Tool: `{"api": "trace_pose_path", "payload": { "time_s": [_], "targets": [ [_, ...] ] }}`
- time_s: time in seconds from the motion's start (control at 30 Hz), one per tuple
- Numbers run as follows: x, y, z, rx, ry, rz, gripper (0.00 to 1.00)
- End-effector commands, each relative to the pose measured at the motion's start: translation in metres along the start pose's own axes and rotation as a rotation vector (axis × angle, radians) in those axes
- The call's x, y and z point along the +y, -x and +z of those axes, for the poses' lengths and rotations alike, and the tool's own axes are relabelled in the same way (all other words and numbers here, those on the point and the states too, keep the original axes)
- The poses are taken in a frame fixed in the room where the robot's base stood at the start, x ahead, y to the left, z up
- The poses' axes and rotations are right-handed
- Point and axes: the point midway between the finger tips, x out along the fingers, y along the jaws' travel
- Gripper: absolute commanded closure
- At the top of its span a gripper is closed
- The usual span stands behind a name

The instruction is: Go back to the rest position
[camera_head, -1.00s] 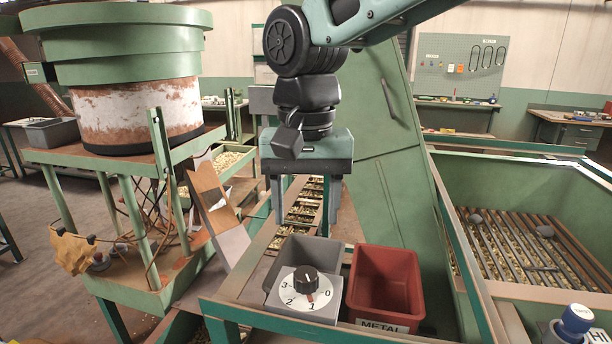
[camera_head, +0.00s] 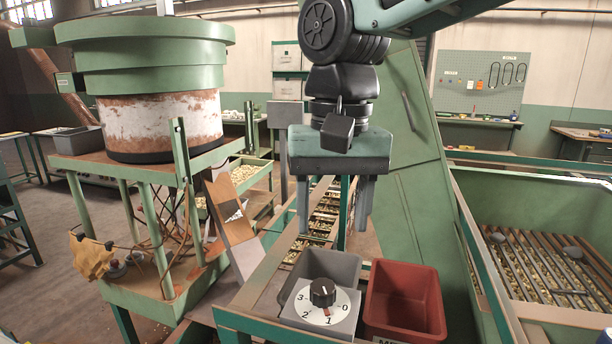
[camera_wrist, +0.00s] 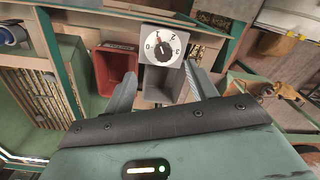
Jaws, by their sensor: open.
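My gripper (camera_head: 334,208) is open and empty. It hangs with its fingers pointing down above and behind the grey bin and the dial box in the head view. In the wrist view my gripper (camera_wrist: 160,92) has its two fingers spread on either side of the grey bin, with nothing between them. The black dial knob (camera_head: 322,292) sits on a white numbered plate; its red mark lies near the 1. The dial also shows in the wrist view (camera_wrist: 163,46).
A grey bin (camera_head: 335,262) and a red bin (camera_head: 404,290) stand beside the dial. A green hopper with a bar grate (camera_head: 545,265) is at the right. A green bowl feeder (camera_head: 150,50) stands at the left. A conveyor carrying nuts (camera_head: 322,222) runs behind the bins.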

Motion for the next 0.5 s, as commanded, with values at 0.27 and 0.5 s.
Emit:
{"api": "trace_pose_path", "payload": {
  "time_s": [0.27, 0.5],
  "targets": [
    [0.043, -0.122, 0.092, -0.004, 0.379, -0.037, 0.43],
    [0.080, -0.180, 0.145, 0.013, 0.576, -0.026, 0.43]
  ]
}}
